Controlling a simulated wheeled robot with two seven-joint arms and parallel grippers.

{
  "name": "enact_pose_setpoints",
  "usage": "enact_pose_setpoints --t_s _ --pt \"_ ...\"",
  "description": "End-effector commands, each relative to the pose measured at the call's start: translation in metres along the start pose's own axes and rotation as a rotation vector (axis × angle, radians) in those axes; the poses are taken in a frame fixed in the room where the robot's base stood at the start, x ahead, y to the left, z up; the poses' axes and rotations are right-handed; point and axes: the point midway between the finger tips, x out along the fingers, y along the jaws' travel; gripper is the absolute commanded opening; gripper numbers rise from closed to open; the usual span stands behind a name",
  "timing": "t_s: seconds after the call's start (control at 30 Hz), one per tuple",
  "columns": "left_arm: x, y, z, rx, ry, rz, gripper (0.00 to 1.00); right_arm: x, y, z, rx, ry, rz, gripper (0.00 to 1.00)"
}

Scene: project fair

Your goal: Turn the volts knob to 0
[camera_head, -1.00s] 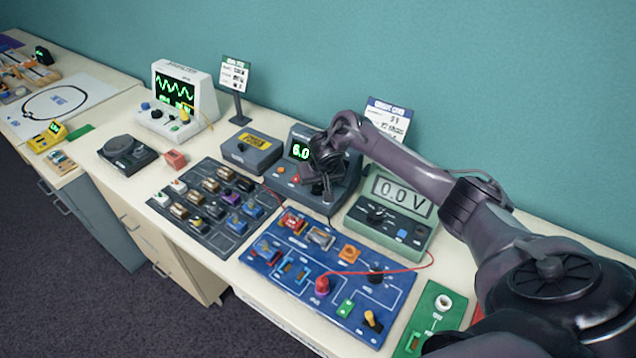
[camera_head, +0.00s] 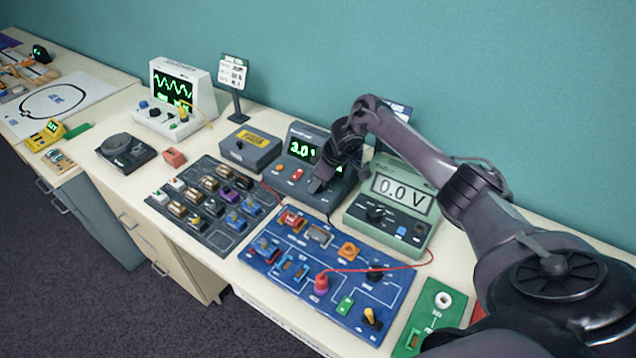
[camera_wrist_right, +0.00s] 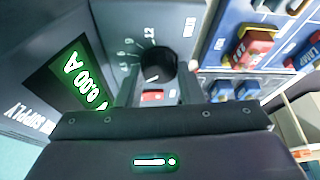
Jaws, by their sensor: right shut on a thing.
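The grey power supply (camera_head: 303,131) stands against the wall side of the bench, its green display reading 3.0 in the head view. My right gripper (camera_head: 320,184) reaches down onto its panel and hides the knob there. In the right wrist view the black volts knob (camera_wrist_right: 156,66) sits between the two fingers of my right gripper (camera_wrist_right: 158,82), which is shut on it. Scale numbers including 12, 9 and 6 show around the knob. The supply's display (camera_wrist_right: 85,85) reads 0.00 A in this view. My left gripper is not in view.
A green multimeter (camera_head: 377,237) reading 0.0 V stands right of the supply. A blue circuit board (camera_head: 262,262) with a red lead lies in front. A dark parts board (camera_head: 205,240) and a grey box (camera_head: 262,155) are to the left.

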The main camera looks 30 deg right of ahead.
Motion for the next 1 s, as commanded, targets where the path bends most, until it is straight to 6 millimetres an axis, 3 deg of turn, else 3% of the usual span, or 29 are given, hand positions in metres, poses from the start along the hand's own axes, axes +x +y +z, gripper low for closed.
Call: enact_pose_setpoints --t_s 0.4,1.0 --pt "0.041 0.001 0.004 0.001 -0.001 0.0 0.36 0.003 0.004 0.0 -0.363 0.0 -0.15 0.11" --pt "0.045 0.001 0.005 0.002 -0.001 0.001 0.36 0.0 0.004 -0.001 -0.582 -0.003 -0.241 0.11"
